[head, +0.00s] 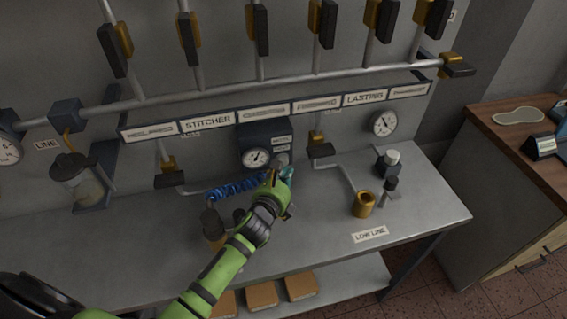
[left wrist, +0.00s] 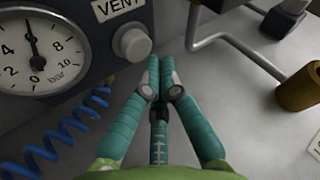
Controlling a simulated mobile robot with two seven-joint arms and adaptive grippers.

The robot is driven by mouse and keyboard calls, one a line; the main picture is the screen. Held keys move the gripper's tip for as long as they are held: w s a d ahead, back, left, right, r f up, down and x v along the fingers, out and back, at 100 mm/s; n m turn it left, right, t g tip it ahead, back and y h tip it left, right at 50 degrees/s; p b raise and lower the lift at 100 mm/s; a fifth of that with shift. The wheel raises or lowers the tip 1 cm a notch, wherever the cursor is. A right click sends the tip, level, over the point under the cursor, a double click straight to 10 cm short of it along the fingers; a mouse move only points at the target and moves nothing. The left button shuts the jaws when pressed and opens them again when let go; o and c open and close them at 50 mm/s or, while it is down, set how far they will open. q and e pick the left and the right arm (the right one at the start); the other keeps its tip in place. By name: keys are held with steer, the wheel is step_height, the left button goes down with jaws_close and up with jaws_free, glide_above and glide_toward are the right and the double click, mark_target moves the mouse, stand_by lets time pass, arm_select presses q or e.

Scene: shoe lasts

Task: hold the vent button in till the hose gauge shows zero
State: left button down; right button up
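The vent button (left wrist: 134,46) is a pale round knob on a dark blue box, under a VENT label (left wrist: 117,7); it also shows in the head view (head: 282,159). The hose gauge (left wrist: 36,48) is left of it, its needle pointing nearly straight up, well away from zero. A blue coiled hose (head: 236,187) hangs below. My left gripper (left wrist: 160,60) has its teal fingers together with nothing between them. The fingertips are just right of and below the button in the wrist view; the button appears out, and I see no clear contact. The right gripper is not in view.
A jar (head: 80,182) stands at left. Another gauge (head: 383,123) is on the wall at right. The bench's right front is mostly clear.

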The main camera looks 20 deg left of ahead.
arm_select(q)
steer(key=shift+w, duration=0.15)
steer(key=shift+w+a, duration=0.25)
steer(key=shift+w+a+r, duration=0.1)
steer(key=shift+w+a, duration=0.2)
steer(key=shift+w, duration=0.15)
stand_by(2.4)
steer(key=shift+s+d, duration=0.1)
steer(key=shift+s, duration=0.05)
stand_by(1.3)
steer(key=shift+s+d+p, duration=0.35)
steer(key=shift+s+d, duration=0.1)
steer(key=shift+s, duration=0.25)
steer(key=shift+s+d, duration=0.2)
steer(key=shift+s, duration=0.05)
steer(key=shift+s+d, duration=0.6)
steer(key=shift+s, duration=0.3)
steer(key=shift+s+d, duration=0.6)
steer(key=shift+s, duration=0.3)
steer(key=shift+p, duration=0.3)
